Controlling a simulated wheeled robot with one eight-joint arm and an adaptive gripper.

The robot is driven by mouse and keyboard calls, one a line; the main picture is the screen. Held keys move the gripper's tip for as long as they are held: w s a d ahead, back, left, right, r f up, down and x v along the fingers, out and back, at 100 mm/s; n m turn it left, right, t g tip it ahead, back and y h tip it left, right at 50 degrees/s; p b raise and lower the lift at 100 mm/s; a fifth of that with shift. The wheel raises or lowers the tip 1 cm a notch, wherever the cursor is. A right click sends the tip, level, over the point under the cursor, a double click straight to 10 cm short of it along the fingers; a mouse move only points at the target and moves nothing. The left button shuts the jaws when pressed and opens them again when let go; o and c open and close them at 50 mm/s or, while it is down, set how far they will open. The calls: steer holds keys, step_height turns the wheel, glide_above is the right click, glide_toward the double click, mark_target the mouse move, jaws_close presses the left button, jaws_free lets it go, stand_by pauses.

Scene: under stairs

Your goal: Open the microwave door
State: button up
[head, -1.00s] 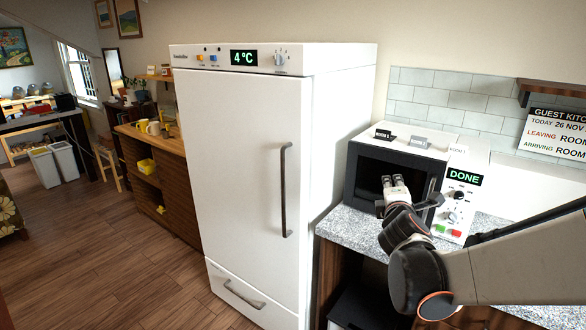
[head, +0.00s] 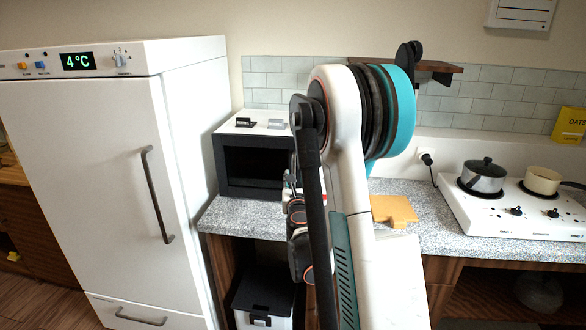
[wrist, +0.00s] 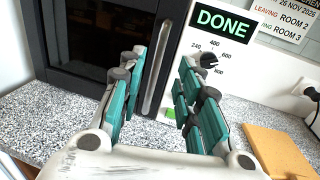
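The microwave (head: 222,165) stands on the speckled counter between the fridge and my arm, with its dark door (head: 255,165) looking closed. In the wrist view, the black door (wrist: 95,78) fills the upper left. Its upright metal handle (wrist: 157,75) appears between my two fingers. My gripper (wrist: 161,62) is open, its teal-sided fingers on either side of the handle in the picture. I cannot tell whether either finger touches it. The control panel (wrist: 213,50) beside the handle reads DONE. In the head view, my arm hides the microwave's right side and most of my gripper.
A white fridge (head: 105,180) stands close on the left. An orange-brown board (head: 393,208) lies on the counter (head: 245,218) to the right; a white hob (head: 500,212) with two pots is further right. A dark wooden shelf (head: 435,68) is on the wall.

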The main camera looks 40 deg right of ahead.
mark_target(294, 167)
steer(key=b+x, duration=0.1)
steer(key=x, duration=0.9)
jaws_close()
